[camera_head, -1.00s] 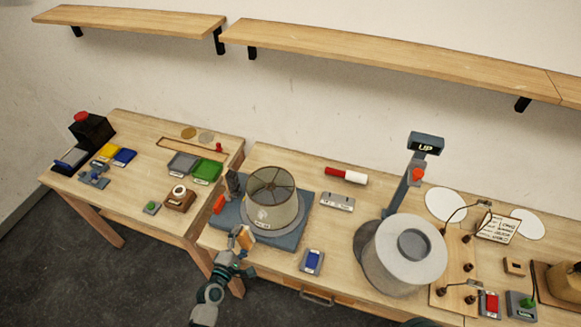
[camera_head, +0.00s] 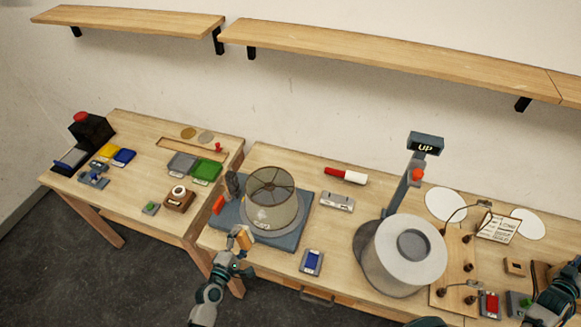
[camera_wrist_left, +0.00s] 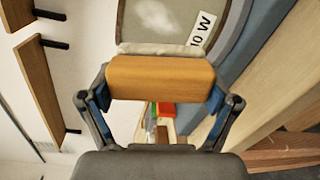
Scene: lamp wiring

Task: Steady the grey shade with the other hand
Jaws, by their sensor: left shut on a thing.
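A grey-beige, see-through shade (camera_head: 274,197) with a spoked top ring stands upright on a round grey plate on a blue base (camera_head: 290,240). My left gripper (camera_head: 241,238) is at its front left. It is shut on an orange-brown wooden block (camera_wrist_left: 160,77) with a pale pad along its far edge. In the left wrist view the pad is right at the wall of the shade (camera_wrist_left: 155,22), close to a white label; I cannot tell if they touch. My right arm is at the lower right corner, where its gripper (camera_head: 570,281) is partly cut off and its jaws are unclear.
A large pale drum (camera_head: 400,265) and a post with an "UP" sign (camera_head: 425,144) stand right of the shade. A wired board (camera_head: 455,270) lies beyond. A blue switch (camera_head: 312,262) and a red-white cylinder (camera_head: 346,175) lie near the base.

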